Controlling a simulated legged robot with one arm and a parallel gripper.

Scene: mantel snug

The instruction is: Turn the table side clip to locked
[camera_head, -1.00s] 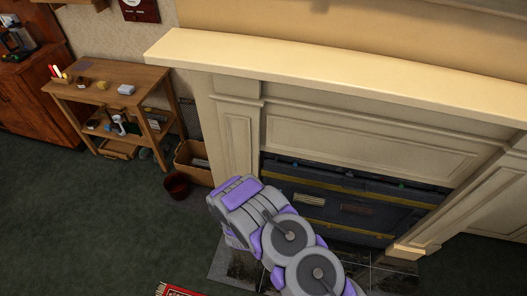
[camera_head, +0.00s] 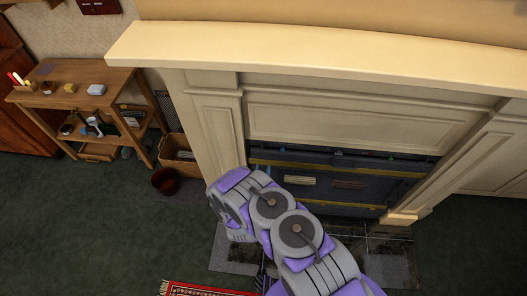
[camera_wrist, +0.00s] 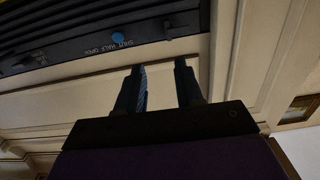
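I cannot make out the table side clip in any view. A small wooden side table (camera_head: 115,78) with a lower shelf stands at the left in the head view. My gripper (camera_wrist: 158,68) shows in the wrist view with its two dark fingers apart and nothing seen between them. It is in front of pale panelling, near a dark panel (camera_wrist: 90,45) with a blue dot and lettering that seems to read "SHUT HALF OPEN".
A pale mantel (camera_head: 300,52) overhangs a dark fireplace insert (camera_head: 330,163) with yellow bands. A cardboard box (camera_head: 178,153) and a dark red bin (camera_head: 165,181) stand between table and fireplace. A red rug (camera_head: 205,289) lies at the front. Green floor at left is clear.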

